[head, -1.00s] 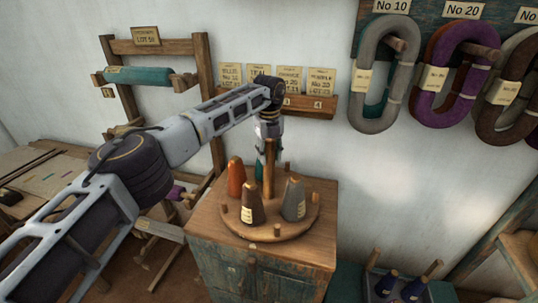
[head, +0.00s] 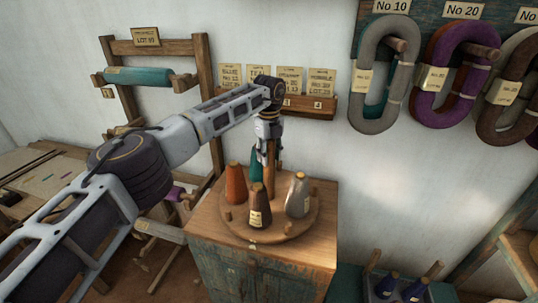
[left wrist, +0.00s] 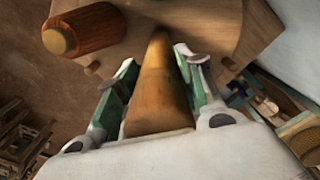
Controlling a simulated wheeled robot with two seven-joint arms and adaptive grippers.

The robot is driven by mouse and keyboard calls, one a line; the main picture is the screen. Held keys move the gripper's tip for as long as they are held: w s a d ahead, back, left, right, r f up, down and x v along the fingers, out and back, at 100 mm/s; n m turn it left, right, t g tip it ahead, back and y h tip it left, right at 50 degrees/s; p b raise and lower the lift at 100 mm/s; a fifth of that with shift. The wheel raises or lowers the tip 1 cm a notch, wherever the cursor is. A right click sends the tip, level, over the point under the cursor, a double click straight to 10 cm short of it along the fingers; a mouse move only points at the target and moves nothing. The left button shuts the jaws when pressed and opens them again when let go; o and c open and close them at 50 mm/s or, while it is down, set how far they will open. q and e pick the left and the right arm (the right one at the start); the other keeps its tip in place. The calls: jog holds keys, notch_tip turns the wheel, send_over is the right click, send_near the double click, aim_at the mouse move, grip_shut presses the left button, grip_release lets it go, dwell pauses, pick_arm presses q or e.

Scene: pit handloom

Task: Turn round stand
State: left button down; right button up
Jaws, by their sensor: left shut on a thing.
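The round wooden stand (head: 283,233) sits on top of a cabinet and has a tall wooden post (head: 269,180) in its middle. An orange cone (head: 236,183), a brown cone (head: 259,208), a grey cone (head: 298,196) and a partly hidden teal cone (head: 256,164) stand around it. My left gripper (head: 268,148) reaches in from the upper left and is shut on the post. In the left wrist view the post (left wrist: 160,85) lies between the two fingers, with the orange cone (left wrist: 72,36) beside it. My right gripper is out of view.
The cabinet (head: 262,277) has a worn green front. A card rack (head: 306,104) is on the wall behind, and yarn hanks (head: 375,75) hang at upper right. A frame with a teal roll (head: 138,76) stands at left. Dark blue cones (head: 387,284) stand low at right.

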pick_arm(q)
jog(key=shift+w+r, duration=0.1)
jog(key=shift+r, duration=0.05)
jog(key=c, duration=0.9)
grip_release()
jog(key=shift+r, duration=5.9)
jog(key=shift+f, duration=0.1)
